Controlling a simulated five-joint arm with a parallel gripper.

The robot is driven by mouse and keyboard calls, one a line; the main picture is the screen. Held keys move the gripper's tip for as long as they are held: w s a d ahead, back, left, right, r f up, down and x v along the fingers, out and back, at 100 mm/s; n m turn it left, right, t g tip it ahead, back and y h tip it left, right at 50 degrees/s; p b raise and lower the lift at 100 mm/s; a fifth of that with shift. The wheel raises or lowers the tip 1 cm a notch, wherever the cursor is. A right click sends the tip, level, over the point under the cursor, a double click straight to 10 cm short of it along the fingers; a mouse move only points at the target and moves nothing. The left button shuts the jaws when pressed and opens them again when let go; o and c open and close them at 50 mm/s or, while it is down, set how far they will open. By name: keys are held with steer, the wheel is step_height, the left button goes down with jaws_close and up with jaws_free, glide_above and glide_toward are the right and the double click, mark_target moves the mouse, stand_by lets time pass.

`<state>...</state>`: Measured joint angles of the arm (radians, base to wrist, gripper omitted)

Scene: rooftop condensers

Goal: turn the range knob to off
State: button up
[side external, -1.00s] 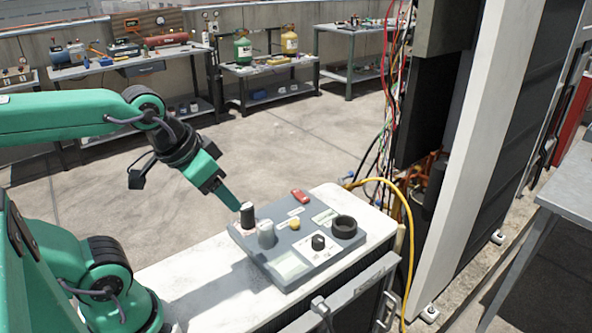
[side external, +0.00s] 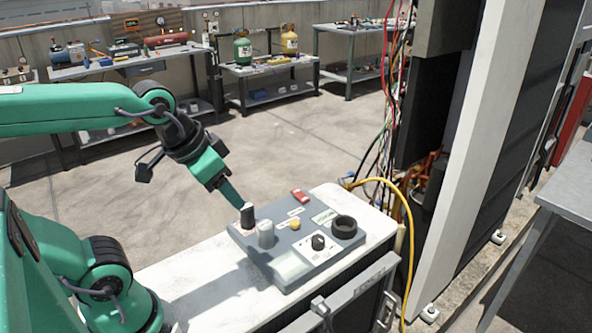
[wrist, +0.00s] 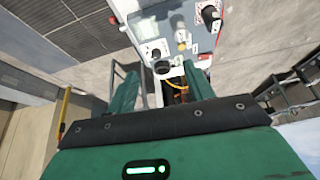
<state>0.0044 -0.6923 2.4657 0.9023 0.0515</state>
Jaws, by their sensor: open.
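A grey control panel (side external: 283,267) lies on the white top of a unit. A small black knob (side external: 318,242) sits on a white plate near its front right; it looks like the range knob, but its markings are too small to read. It also shows in the wrist view (wrist: 156,52). My gripper (side external: 240,204) is above the panel's far left corner, close to a dark cylinder (side external: 247,217), well left of the knob; I cannot tell if it touches. In the wrist view my gripper (wrist: 160,76) is open, its two green fingers apart.
The panel also carries a grey cylinder (side external: 265,235), a yellow button (side external: 295,224), a red switch (side external: 300,196) and a black ring (side external: 344,226) beside the knob. A yellow hose (side external: 411,240) and loose wires stand at right. The air above the knob looks clear.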

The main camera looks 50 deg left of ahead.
steer(key=w+d+f+m+g, duration=0.25)
steer(key=w+m, duration=0.35)
steer(key=w, duration=0.5)
steer(key=m+g, duration=0.3)
steer(key=m, duration=0.2)
glide_toward(318, 238)
steer(key=shift+s+f, duration=0.15)
steer(key=shift+s, duration=0.2)
steer(key=shift+w+f+m, duration=0.3)
steer(key=shift+f, duration=0.2)
steer(key=shift+f, duration=3.9)
steer(key=c, duration=1)
